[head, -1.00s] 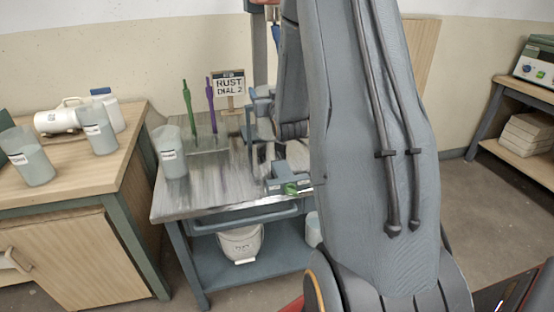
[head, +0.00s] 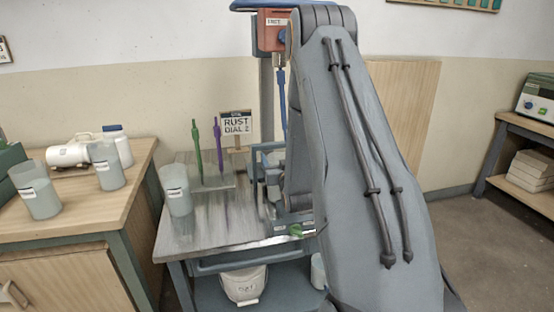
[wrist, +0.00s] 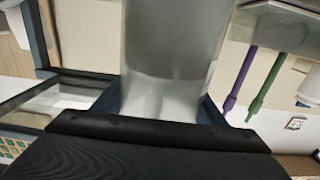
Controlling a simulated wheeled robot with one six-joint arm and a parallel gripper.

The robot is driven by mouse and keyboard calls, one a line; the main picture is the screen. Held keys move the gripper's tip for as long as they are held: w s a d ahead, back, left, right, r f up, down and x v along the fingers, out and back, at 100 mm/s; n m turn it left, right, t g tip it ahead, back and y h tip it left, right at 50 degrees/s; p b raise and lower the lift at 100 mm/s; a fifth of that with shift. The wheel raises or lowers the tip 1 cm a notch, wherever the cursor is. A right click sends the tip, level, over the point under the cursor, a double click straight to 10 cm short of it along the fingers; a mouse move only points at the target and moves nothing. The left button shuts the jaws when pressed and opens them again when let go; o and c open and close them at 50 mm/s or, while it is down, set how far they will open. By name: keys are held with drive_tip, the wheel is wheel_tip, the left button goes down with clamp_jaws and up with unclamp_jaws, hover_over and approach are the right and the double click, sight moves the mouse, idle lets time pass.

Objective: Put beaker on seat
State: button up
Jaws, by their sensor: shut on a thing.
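My gripper (wrist: 162,105) is shut on a translucent grey beaker (wrist: 172,50) with a whitish band, which fills the middle of the wrist view. In the head view my arm hides the gripper and the held beaker. A blue-grey fitting with a green knob (head: 296,230) sits at the right of the metal table, under a mixer with an orange head (head: 272,30) and a blue shaft (head: 282,100). It may be the seat, but my arm covers much of it. I cannot tell how far the held beaker is from it.
Two beakers stand on the wooden bench (head: 95,210) at left. A white bucket (head: 244,285) is below the table.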

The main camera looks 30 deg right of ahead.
drive_tip(key=shift+f, duration=0.1)
idle(0.3)
drive_tip(key=o, duration=2.1)
drive_tip(key=shift+f, duration=0.15)
drive_tip(key=shift+c, duration=0.2)
